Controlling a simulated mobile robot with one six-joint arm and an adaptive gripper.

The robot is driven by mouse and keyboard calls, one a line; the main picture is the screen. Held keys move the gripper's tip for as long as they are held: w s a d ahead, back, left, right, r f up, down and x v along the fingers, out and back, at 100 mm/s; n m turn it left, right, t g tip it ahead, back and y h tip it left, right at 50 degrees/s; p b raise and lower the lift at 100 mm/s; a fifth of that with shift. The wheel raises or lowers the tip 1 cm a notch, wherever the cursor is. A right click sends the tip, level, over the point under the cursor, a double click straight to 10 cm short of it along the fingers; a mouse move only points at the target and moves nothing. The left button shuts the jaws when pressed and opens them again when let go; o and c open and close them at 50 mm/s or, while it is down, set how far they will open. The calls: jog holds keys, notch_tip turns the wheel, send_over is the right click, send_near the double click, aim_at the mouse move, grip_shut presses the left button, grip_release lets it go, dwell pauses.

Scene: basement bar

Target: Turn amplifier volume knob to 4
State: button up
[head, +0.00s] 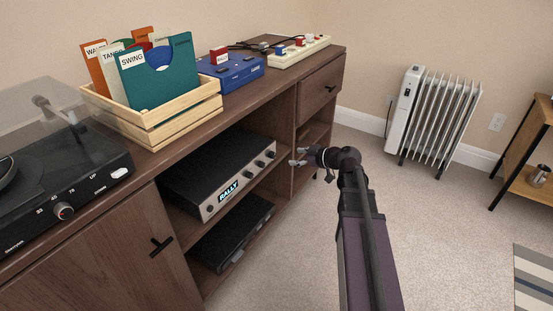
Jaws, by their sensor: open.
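The amplifier (222,172) sits on the upper shelf of the open cabinet bay, its silver front facing right and toward me. Its display reads "RALLY". Several dark knobs (261,163) run along the right part of the front; any numbers around them are too small to read, and I cannot tell which knob is volume. My gripper (293,157) is open and empty. It points left, just to the right of the amplifier's right end in the picture. I cannot see it touching any knob.
A brown cabinet (300,60) carries a turntable (60,195), a wooden record crate (165,127), a blue box (238,70) and a white power strip (300,50). A black device (232,235) lies on the lower shelf. A white radiator (432,115) stands behind; the carpet between is clear.

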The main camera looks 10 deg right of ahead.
aim_at(274, 156)
jog(key=b+x, duration=0.3)
jog(key=x, duration=0.6)
jog(key=shift+w+a+f, duration=0.1)
jog(key=shift+w+a, duration=0.05)
grip_shut()
